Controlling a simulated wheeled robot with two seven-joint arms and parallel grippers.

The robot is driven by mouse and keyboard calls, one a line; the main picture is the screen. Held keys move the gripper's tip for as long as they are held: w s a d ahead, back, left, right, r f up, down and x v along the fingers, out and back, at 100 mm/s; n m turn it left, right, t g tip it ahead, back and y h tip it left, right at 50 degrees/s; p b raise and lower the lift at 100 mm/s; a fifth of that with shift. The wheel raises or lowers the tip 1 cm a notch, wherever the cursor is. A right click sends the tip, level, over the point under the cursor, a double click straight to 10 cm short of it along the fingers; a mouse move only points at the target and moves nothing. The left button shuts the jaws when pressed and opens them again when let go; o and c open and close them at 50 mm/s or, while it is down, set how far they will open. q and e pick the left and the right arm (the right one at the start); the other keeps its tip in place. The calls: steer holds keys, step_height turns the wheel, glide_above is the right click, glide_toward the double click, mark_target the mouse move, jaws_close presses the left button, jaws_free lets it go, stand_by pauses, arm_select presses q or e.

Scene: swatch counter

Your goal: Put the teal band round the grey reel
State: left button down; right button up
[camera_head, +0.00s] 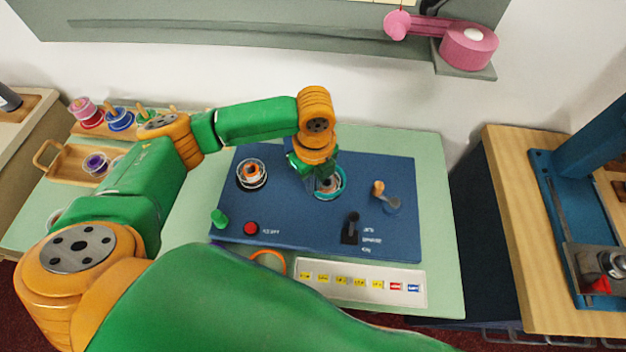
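The teal band (344,184) shows as a ring on the blue board (300,228), right under my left gripper (325,184). A greyish round piece, perhaps the grey reel, shows in part inside the ring. My gripper and wrist cover much of both, so I cannot tell whether the band sits fully down around it. My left gripper points down over the ring; its fingers are small and dark, and I cannot tell whether they are open or shut. My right gripper is not in view.
An orange and white reel (252,173) stands left on the board. A crank (385,194), black switch (351,228), green knob (219,217) and red button (251,228) are also there. An orange ring (284,266) and white label strip (424,292) lie in front. Wooden trays with spools are left.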

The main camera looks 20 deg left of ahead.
arm_select(q)
steer(key=shift+f, duration=0.2)
steer(key=c, duration=1)
jaws_free()
step_height(320, 180, up, 7)
steer(key=p, duration=0.8)
steer(key=shift+p, duration=0.3)
